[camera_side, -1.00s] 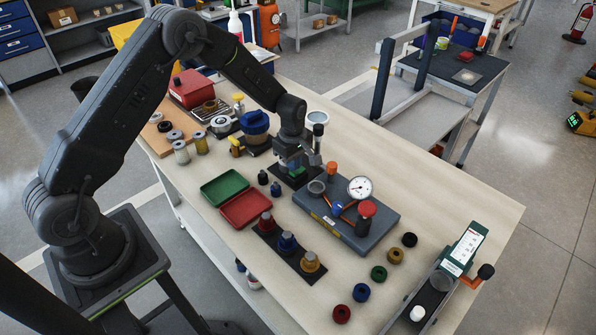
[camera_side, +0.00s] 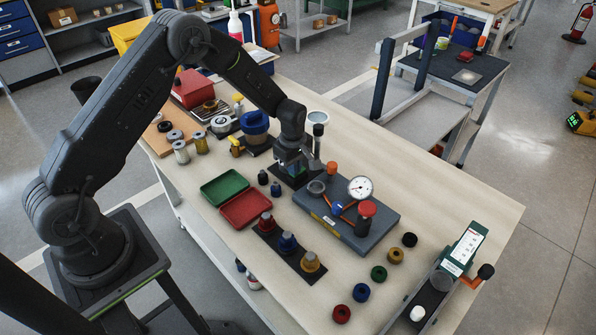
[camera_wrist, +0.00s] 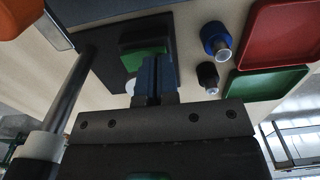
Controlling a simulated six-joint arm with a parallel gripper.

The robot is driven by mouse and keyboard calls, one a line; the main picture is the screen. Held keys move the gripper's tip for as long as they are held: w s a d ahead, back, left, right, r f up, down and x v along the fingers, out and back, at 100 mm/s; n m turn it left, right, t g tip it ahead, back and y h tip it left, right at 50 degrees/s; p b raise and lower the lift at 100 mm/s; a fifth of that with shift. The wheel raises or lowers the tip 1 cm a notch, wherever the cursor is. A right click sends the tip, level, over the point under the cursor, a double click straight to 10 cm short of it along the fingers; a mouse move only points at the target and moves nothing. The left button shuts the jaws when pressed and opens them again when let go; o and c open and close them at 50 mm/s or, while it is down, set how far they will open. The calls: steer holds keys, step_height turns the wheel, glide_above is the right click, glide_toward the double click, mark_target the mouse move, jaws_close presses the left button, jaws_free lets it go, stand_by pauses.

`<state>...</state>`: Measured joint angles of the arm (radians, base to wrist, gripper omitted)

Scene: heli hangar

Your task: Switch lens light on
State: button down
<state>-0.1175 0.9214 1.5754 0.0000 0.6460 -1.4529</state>
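A dark base plate (camera_side: 284,174) lies on the bench under my gripper, with an upright post (camera_side: 318,147) at its right and a pale ring-shaped lens head (camera_side: 318,116) near the post's top. In the wrist view the post (camera_wrist: 72,88) slants on the left, and the dark plate (camera_wrist: 104,35) carries a green block (camera_wrist: 146,57) and a small white round part (camera_wrist: 130,88). My gripper (camera_side: 294,172) is low over the plate. In the wrist view its fingers (camera_wrist: 155,62) are together, nothing visible between them, tips at the green block; contact is unclear.
A grey gauge box (camera_side: 350,222) stands close on the right. A blue-lidded pot (camera_side: 255,124) stands behind.

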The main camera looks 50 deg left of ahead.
steer(key=shift+f, duration=0.2)
steer(key=shift+r, duration=3.5)
